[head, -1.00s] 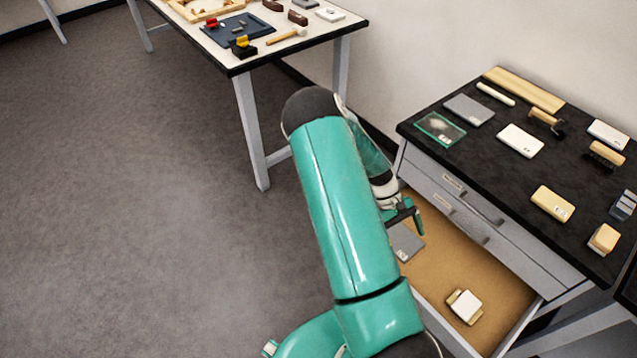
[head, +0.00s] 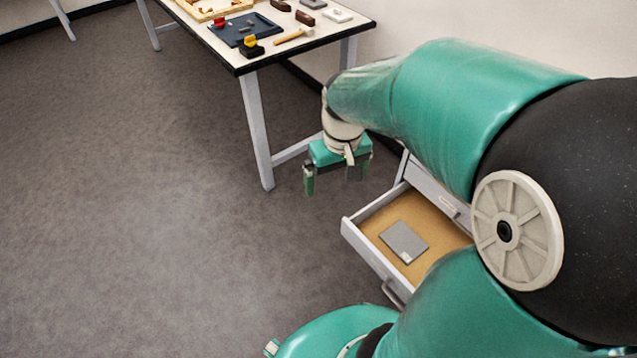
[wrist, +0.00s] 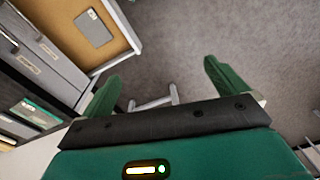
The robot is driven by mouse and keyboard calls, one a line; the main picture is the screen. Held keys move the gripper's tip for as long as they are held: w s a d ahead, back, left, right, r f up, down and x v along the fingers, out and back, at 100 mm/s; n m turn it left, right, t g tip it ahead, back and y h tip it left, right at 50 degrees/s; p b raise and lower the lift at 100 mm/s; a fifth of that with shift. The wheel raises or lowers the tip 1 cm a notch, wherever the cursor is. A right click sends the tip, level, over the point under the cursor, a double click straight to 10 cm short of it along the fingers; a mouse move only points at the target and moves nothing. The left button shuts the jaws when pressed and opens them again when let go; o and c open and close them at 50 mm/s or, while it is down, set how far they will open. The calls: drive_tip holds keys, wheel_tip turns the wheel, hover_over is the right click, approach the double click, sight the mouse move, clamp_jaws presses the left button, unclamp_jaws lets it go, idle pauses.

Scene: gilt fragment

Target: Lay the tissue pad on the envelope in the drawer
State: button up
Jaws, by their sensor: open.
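The open drawer (head: 366,246) has a tan floor. A flat grey rectangle with a small pale label (head: 404,242) lies flat in it; I take this for the envelope, and nothing is seen on it. It also shows in the wrist view (wrist: 95,27). My gripper (head: 334,181) is open and empty, in the air beyond the drawer's far left corner, over the floor. Its spread fingers (wrist: 163,72) have only floor and a table leg behind them. No tissue pad can be made out now; the near part of the drawer is hidden behind my arm.
The light-topped table (head: 262,56) at the back holds a dark mat, a hammer and small blocks. Open floor (head: 170,210) lies to the left.

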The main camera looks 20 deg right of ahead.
drive_tip(key=s+a+r+t, duration=0.5)
drive_tip(key=s+a+r, duration=0.3)
drive_tip(key=r, duration=0.2)
drive_tip(key=shift+s+r, duration=0.4)
drive_tip(key=shift+d, duration=0.1)
